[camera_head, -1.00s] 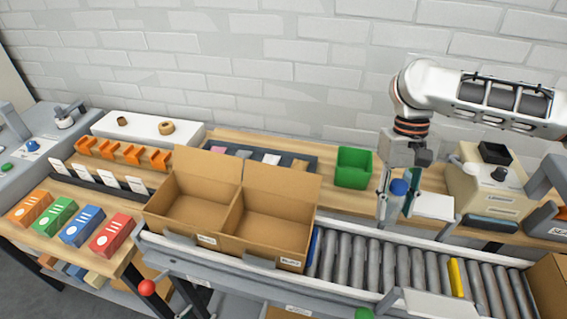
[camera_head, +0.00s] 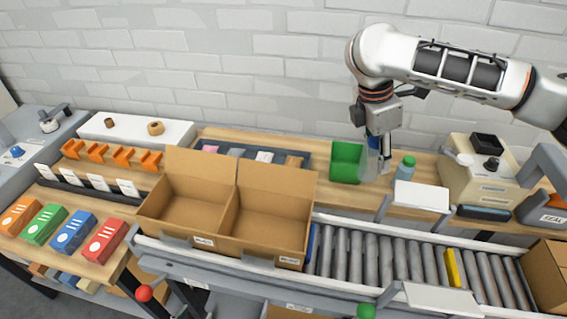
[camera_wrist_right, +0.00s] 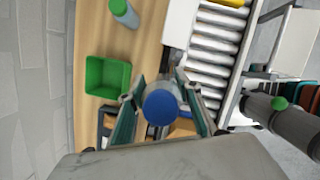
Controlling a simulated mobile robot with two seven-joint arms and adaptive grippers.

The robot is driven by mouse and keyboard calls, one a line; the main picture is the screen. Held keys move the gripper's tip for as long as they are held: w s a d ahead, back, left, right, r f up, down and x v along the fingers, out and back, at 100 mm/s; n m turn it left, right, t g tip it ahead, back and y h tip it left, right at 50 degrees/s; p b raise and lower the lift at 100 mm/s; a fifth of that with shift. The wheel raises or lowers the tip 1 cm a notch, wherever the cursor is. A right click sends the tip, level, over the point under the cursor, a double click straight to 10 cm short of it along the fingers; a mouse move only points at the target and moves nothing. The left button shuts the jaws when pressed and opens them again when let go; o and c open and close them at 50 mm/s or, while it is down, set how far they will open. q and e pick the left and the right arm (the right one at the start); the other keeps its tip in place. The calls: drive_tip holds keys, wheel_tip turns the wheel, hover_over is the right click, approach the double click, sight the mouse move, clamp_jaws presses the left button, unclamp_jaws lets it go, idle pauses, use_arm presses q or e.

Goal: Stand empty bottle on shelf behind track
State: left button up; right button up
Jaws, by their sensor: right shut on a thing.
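A clear bottle with a blue cap (camera_head: 371,160) is upright in my right gripper (camera_head: 380,145), whose fingers are shut on its upper part. The bottle is over the wooden shelf (camera_head: 425,192) behind the roller track (camera_head: 375,258), just right of the green bin. I cannot tell whether its base touches the wood. In the right wrist view its blue cap (camera_wrist_right: 161,107) sits between the two fingers and hides most of its body. My left gripper is not in view.
The green bin (camera_head: 346,162) stands close left of the held bottle. A beige machine (camera_head: 480,175) is further right. Open cardboard boxes (camera_head: 228,210) sit at the track's left.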

drive_tip(key=w+d+r+n+t+y, duration=0.1)
drive_tip(key=w+n, duration=0.3)
drive_tip(key=n, duration=0.6)
drive_tip(key=w+d+r+n+t+y, duration=0.1)
drive_tip(key=w+d+r+n+y, duration=0.2)
drive_tip(key=n, duration=0.7)
drive_tip(key=shift+w+d+r, duration=0.35)
drive_tip(key=shift+d+r, duration=0.2)
drive_tip(key=s+x, duration=0.1)
drive_tip(key=x, duration=0.5)
drive_tip(key=s+d+x, duration=0.1)
drive_tip(key=s+x, duration=0.1)
drive_tip(key=x, duration=0.5)
drive_tip(key=s+f+x, duration=0.1)
drive_tip(key=x, duration=0.5)
drive_tip(key=shift+s+d+f, duration=0.15)
drive_tip(key=shift+f, duration=0.15)
drive_tip(key=shift+f, duration=0.15)
drive_tip(key=o, duration=1)
